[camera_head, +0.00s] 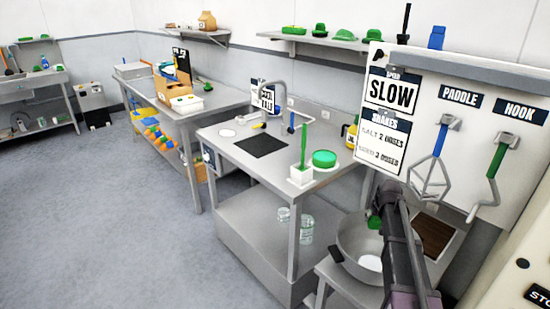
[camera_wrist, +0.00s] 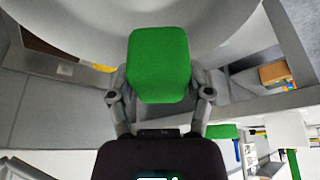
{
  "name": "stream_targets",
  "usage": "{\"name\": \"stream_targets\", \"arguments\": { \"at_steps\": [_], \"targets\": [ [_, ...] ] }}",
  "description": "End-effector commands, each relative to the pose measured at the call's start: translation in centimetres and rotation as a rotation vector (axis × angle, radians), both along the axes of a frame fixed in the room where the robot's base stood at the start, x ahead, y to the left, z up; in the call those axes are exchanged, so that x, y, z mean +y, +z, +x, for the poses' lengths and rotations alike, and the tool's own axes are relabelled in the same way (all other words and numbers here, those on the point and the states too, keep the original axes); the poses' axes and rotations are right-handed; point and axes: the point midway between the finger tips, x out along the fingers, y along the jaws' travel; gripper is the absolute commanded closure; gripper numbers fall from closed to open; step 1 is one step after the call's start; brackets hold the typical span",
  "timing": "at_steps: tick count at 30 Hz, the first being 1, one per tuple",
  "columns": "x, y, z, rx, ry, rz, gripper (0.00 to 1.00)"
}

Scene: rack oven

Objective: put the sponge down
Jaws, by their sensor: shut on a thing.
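A green block-shaped sponge (camera_wrist: 158,62) is held between the two fingers of my gripper (camera_wrist: 158,88) in the wrist view. My gripper is shut on it. In the head view the sponge (camera_head: 374,222) shows only as a small green patch beside the end of my dark arm, at the steel mixing bowl (camera_head: 345,262). The curved grey bowl wall (camera_wrist: 70,20) is behind the sponge in the wrist view. I cannot tell whether the sponge touches the bowl. My arm hides part of the bowl.
A paddle (camera_head: 430,175) and hook (camera_head: 490,180) hang on the right. A brown board (camera_head: 436,236) lies behind the bowl.

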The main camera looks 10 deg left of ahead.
Motion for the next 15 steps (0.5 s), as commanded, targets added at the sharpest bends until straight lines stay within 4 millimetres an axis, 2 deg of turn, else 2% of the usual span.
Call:
{"name": "stream_targets", "arguments": {
  "at_steps": [1,15],
  "targets": [
    [0.0,1.8,0.0,0.0,0.0,0.0,0.8],
    [0.0,9.7,0.0,0.0,0.0,0.0,0.8]
  ]
}}
